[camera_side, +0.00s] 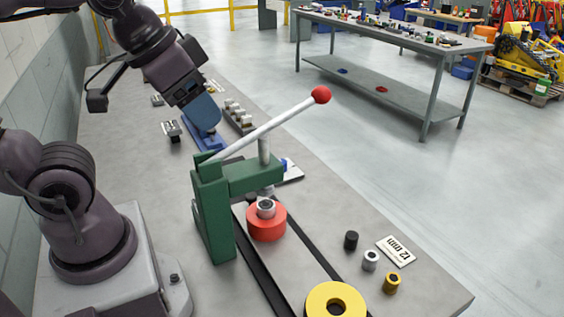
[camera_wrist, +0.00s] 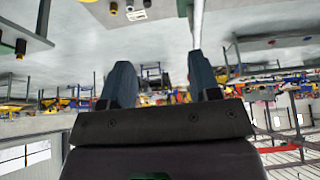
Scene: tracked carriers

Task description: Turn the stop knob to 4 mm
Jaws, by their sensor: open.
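My gripper (camera_side: 203,115) is at the upper left of the side view, above the bench and behind the green press (camera_side: 214,205). Its two blue fingers stand apart with nothing between them in the wrist view (camera_wrist: 160,82). The press has a white lever (camera_side: 265,128) with a red ball (camera_side: 321,95), raised to the right. I cannot make out the stop knob or its setting for certain. A white card (camera_side: 396,251) reads "12 mm", upside down in the side view.
A red carrier (camera_side: 266,226) stands under the press and a yellow ring carrier (camera_side: 318,300) nearer, on the dark-edged track. Small black, silver and yellow cylinders (camera_side: 370,260) stand near the card.

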